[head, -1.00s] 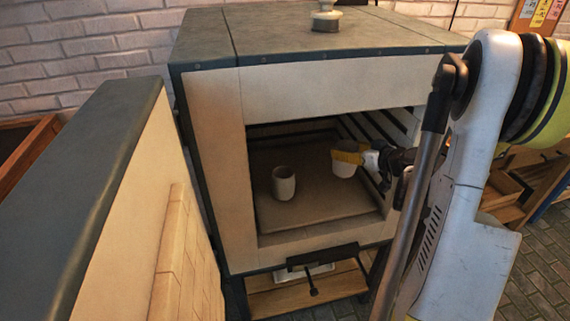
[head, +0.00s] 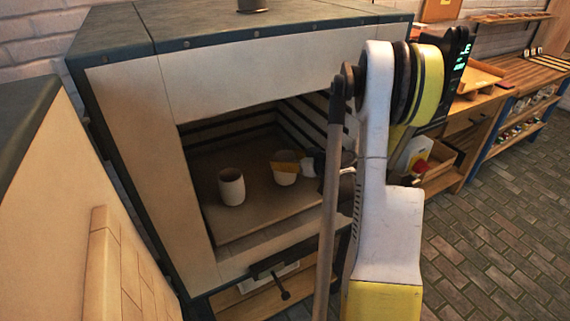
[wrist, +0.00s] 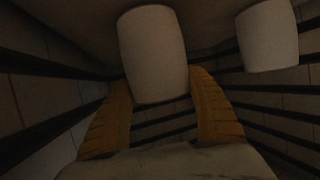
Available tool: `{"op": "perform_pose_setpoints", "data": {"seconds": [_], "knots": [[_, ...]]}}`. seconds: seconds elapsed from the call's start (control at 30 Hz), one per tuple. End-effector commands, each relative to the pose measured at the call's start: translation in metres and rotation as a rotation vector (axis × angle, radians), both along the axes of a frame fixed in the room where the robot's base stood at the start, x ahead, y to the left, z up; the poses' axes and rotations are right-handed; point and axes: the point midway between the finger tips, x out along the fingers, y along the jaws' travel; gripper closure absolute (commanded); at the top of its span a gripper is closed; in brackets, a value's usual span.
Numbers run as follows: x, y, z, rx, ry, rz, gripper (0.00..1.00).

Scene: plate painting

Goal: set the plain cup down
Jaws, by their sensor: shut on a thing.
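A plain pale cup (head: 285,179) is inside the kiln, with the yellow fingers of my gripper (head: 286,167) around its upper part. In the wrist view the same cup (wrist: 152,55) sits between the two yellow fingers (wrist: 158,88). My gripper is shut on it. The cup looks upright and low over the kiln shelf (head: 240,220); I cannot tell whether its base touches. A second pale cup (head: 231,187) stands upright on the shelf to the left. It also shows at the upper right of the wrist view (wrist: 267,36), apart from the held cup.
The kiln (head: 125,120) is open at the front, with dark grooves along its inner walls. Its opened door (head: 60,200) stands at the left. A bare strip of shelf lies in front of the cups. Shelves and a workbench (head: 525,65) stand at the right.

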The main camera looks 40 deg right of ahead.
Motion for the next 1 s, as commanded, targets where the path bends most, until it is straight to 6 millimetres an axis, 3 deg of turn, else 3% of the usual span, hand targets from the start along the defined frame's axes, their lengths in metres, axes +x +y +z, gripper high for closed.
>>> {"op": "perform_pose_setpoints", "data": {"seconds": [0.3,0.33,0.4,0.77,1.0], "knots": [[0.000,0.000,-0.002,0.000,-0.001,0.000,0.76],[0.000,0.000,-0.001,0.000,0.000,0.000,0.27],[0.000,0.000,-0.001,0.000,0.000,0.000,0.13],[-0.002,0.000,0.003,0.000,0.000,-0.001,0.13],[-0.043,-0.004,0.023,0.001,-0.001,-0.005,0.13]]}}
